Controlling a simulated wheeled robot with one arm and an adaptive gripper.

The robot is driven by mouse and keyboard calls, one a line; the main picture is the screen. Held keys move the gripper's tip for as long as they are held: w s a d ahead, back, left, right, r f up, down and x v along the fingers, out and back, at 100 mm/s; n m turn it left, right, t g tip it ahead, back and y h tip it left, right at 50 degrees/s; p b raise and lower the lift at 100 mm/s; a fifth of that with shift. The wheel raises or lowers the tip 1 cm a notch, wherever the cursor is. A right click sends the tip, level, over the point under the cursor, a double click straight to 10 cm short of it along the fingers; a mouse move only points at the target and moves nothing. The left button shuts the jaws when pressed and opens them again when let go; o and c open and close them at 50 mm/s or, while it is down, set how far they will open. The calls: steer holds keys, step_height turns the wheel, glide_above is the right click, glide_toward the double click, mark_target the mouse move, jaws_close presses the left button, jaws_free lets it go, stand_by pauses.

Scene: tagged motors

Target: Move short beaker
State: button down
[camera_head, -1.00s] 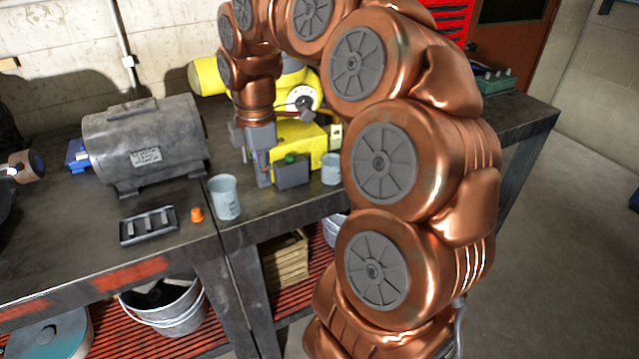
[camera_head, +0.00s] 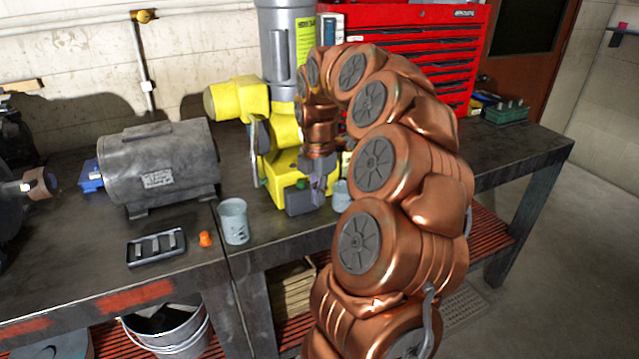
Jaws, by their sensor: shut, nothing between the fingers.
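Two pale blue-grey beakers stand upright on the dark workbench (camera_head: 292,236). The left beaker (camera_head: 234,222) is in full view near the seam of the bench. The right beaker (camera_head: 341,194) looks shorter; my copper arm covers its right side, so I cannot compare the heights surely. My gripper (camera_head: 318,198) points down just left of the right beaker, in front of a small dark grey box (camera_head: 298,199). It is shut and empty. I cannot tell whether it touches the box.
A yellow machine (camera_head: 286,170) stands behind the gripper. A large grey motor (camera_head: 160,165), a small black tray (camera_head: 156,247) and an orange piece (camera_head: 205,239) lie to the left. A red tool chest (camera_head: 425,60) stands behind. The bench's right end is mostly clear.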

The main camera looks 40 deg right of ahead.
mark_target(330, 214)
step_height(330, 214, down, 5)
steer(key=shift+r+p, duration=0.2)
steer(key=shift+p, duration=0.1)
steer(key=shift+d+f, duration=0.1)
steer(key=shift+d, duration=0.15)
steer(key=shift+s+d+p, duration=0.1)
steer(key=shift+d+p, duration=0.45)
steer(key=shift+d, duration=1.2)
